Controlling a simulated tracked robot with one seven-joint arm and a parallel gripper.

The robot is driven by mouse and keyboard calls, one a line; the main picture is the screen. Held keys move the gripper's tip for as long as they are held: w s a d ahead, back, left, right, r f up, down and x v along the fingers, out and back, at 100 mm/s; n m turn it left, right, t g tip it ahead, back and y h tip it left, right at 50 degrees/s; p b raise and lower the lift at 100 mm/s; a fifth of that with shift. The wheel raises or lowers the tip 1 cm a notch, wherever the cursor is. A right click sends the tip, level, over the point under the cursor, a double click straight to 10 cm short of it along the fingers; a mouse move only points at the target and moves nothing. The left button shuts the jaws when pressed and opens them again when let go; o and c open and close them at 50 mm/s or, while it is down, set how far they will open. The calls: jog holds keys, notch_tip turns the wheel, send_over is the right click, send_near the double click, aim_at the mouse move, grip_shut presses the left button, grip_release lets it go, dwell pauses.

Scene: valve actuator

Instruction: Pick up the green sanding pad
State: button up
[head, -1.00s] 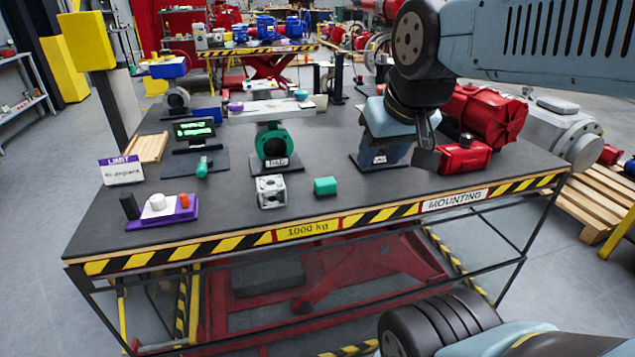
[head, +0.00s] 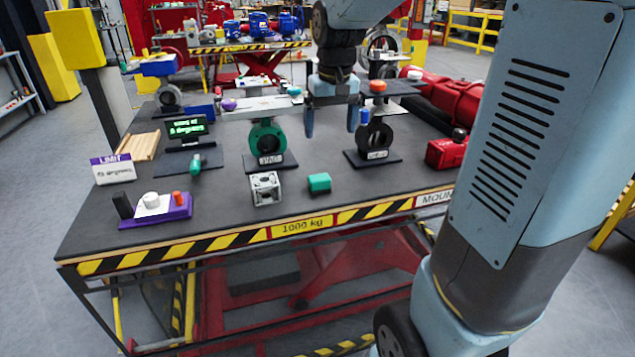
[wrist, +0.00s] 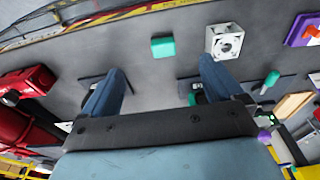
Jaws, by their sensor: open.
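The green sanding pad looks to be the small green block (head: 319,182) lying on the dark tabletop near its front edge, to the right of a silver cube-shaped part. In the wrist view the green block (wrist: 162,47) lies beyond the fingertips, roughly in line with the gap between them. My gripper (head: 331,130) is open and empty, with its two blue fingers pointing down. It is above the table, behind the green block and apart from it. In the wrist view my gripper (wrist: 163,68) shows both fingers spread wide.
The silver cube-shaped part (head: 265,188) stands close left of the block. Behind are a green ring valve (head: 267,141) and a dark ring valve (head: 375,139), near my fingers. A red part (head: 447,151) is at right, a purple control box (head: 163,208) at left. Tabletop around the block is clear.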

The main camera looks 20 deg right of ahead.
jog(key=g, duration=0.2)
send_over(319, 177)
notch_tip(319, 177, down, 6)
notch_tip(319, 177, down, 14)
jog(key=shift+f, duration=0.1)
dwell(0.3)
jog(key=shift+c, duration=0.2)
jog(key=c, duration=1.1)
